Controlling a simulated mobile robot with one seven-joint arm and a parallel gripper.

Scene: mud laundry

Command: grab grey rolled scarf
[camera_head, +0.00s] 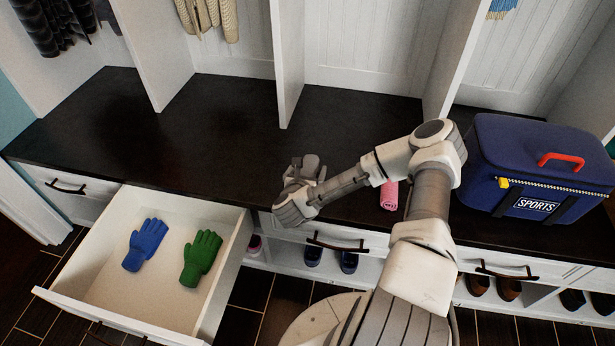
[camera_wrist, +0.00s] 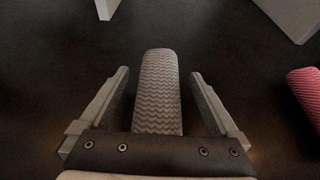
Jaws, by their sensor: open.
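The grey rolled scarf (camera_wrist: 160,92) has a zigzag pattern and lies on the dark bench top, seen in the wrist view. My gripper (camera_wrist: 160,78) is open, with one finger on each side of the scarf and a visible gap on both sides. The near end of the scarf is hidden behind the gripper's palm. In the head view my gripper (camera_head: 310,163) is low over the bench, and the scarf there is mostly hidden by it or too small to tell.
A pink rolled item (camera_head: 389,195) lies right of the gripper. A blue sports bag (camera_head: 530,165) stands further right. An open drawer (camera_head: 100,302) holds a blue glove (camera_head: 146,244) and a green glove (camera_head: 201,257). White dividers (camera_head: 288,60) rise behind. The bench's left part is clear.

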